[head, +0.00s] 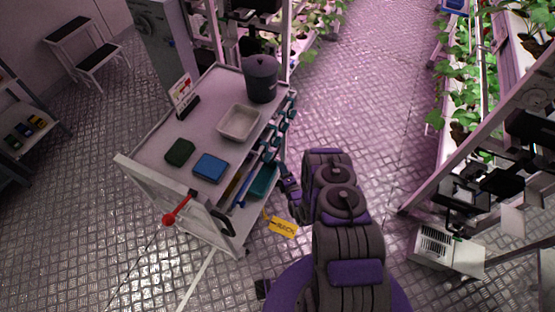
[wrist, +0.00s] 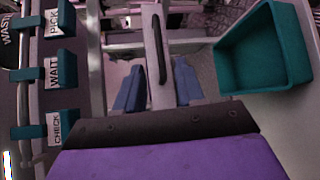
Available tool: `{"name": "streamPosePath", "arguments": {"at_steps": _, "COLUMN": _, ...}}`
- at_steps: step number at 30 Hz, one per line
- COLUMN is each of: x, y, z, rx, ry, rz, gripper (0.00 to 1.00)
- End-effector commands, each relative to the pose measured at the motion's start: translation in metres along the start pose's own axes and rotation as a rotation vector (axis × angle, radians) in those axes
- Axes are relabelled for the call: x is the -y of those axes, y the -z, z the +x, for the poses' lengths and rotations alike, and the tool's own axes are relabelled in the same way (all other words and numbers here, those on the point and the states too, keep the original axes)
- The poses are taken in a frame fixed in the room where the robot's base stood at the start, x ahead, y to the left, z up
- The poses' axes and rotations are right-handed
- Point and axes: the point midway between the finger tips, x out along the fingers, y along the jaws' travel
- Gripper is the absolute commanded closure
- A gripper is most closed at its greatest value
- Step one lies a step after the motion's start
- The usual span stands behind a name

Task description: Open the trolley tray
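The trolley (head: 205,110) stands left of centre in the head view, with a pale top. Its near end carries a white panel (head: 160,190) with a red-knobbed lever (head: 168,218) and a black handle (head: 222,226). My gripper (head: 287,185) is at the trolley's right side, small and partly hidden by my arm. In the wrist view my gripper's two blue fingers (wrist: 158,85) are apart, with a pale bar (wrist: 160,95) bearing a dark upright strip (wrist: 159,45) between them. I cannot tell whether they touch it. I cannot tell which part is the tray.
A teal bin (wrist: 262,50) is right of the fingers; labelled teal clips (wrist: 60,70) are left. A dark pot (head: 261,78), white basin (head: 239,122), green pad (head: 180,151) and blue pad (head: 211,167) sit on top. A yellow tag (head: 284,227) hangs nearby. The aisle is clear.

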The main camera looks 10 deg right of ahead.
Motion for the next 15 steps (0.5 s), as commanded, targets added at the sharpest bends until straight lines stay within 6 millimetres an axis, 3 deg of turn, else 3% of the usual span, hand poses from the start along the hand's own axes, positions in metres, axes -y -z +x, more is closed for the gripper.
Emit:
{"name": "streamPosePath", "arguments": {"at_steps": 6, "x": 0.001, "y": 0.0, "z": 0.043, "rx": 0.0, "ry": -0.006, "rz": 0.001, "gripper": 0.62}}
{"name": "streamPosePath", "arguments": {"at_steps": 15, "x": 0.0, "y": -0.001, "z": 0.075, "rx": 0.001, "ry": -0.001, "rz": 0.002, "gripper": 0.62}}
